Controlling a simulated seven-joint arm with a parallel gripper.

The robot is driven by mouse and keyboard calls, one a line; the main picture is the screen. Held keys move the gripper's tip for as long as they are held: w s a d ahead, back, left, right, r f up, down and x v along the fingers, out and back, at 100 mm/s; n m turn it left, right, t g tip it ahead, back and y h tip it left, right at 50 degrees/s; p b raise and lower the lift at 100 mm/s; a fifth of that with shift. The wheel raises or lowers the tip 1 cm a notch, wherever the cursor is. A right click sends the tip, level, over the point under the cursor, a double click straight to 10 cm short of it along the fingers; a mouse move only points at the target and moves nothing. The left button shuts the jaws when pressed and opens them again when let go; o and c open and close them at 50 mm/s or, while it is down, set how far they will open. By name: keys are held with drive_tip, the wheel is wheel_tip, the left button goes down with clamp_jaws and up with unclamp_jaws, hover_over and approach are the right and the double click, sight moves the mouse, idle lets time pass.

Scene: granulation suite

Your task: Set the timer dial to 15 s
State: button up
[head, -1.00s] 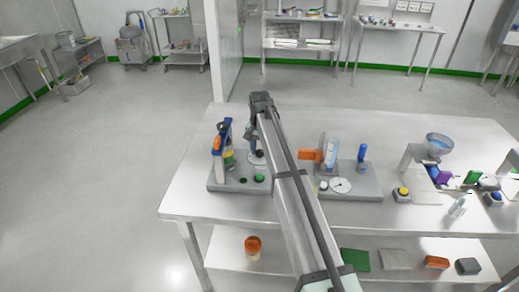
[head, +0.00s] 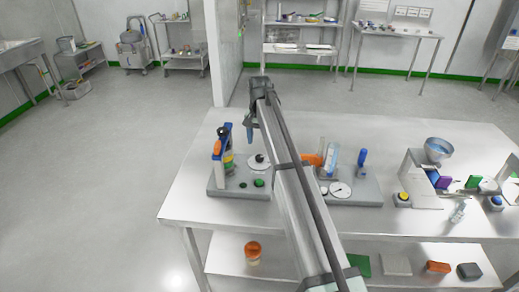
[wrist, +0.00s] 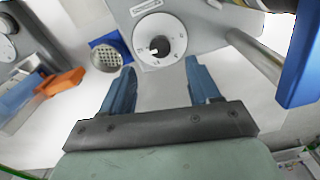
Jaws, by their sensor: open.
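The timer dial is a white disc with small marks and a dark round knob. It shows in the wrist view (wrist: 160,40) just beyond the fingertips and on the left station's base in the head view (head: 259,162). A pale mark on the knob points toward the lower left of the wrist picture; the numerals are too small to read. My gripper (wrist: 160,76) is open and empty, its blue fingers apart on either side of the dial's line. In the head view my gripper (head: 250,131) hangs above the dial, apart from it.
The left station's blue upright (wrist: 298,70) and metal rod (wrist: 258,62) stand close on the right in the wrist view. A blue-framed perforated metal piece (wrist: 107,56) lies beside the dial. The neighbouring station has an orange part (wrist: 62,82) and another white dial (head: 340,189).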

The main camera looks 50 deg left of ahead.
wheel_tip(320, 180, up, 7)
drive_tip(key=shift+f, duration=0.15)
idle(0.7)
